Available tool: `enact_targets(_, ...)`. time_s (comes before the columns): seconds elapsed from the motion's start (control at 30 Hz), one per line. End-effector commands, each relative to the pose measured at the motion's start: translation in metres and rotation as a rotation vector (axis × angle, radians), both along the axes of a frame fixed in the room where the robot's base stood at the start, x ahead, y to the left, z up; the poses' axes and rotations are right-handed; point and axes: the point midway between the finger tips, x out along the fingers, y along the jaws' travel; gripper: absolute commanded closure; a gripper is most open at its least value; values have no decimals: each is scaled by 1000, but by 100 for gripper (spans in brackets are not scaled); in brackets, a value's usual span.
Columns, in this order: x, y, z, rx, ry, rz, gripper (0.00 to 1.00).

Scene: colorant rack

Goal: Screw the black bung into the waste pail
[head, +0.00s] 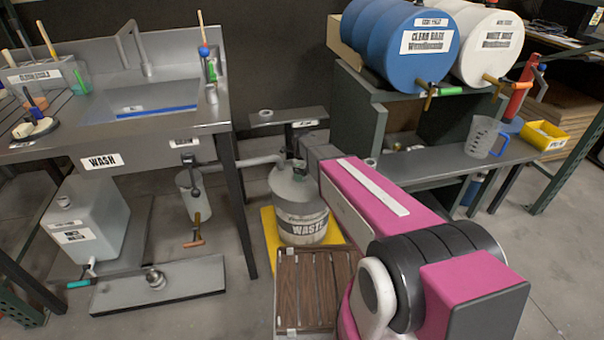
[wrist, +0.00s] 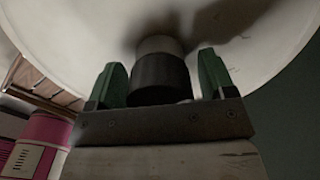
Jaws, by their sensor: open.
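The grey waste pail (head: 284,200), labelled WASTE, stands upright on a yellow base in the head view. Its pale top fills the upper part of the wrist view (wrist: 60,40). The black bung (wrist: 160,75) is a dark cylinder in line with a short grey neck (wrist: 158,44) on the pail's top; whether it is seated in the thread cannot be told. My gripper (wrist: 162,80) is open, with one green finger on each side of the bung and a narrow gap at each. In the head view my gripper (head: 300,172) is over the pail's top, and my arm hides part of it.
A slatted wooden platform (head: 315,290) lies in front of the pail. A grey pipe (head: 250,161) runs from the wash sink (head: 150,95) towards the pail's top. A small shelf (head: 290,117) stands behind. The drum rack (head: 395,110) is at the right.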

Motion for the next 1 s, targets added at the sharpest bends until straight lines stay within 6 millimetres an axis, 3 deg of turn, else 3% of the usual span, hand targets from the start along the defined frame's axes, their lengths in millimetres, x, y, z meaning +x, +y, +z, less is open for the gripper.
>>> enact_targets(1.0,0,0,0,0,0,1103,24)
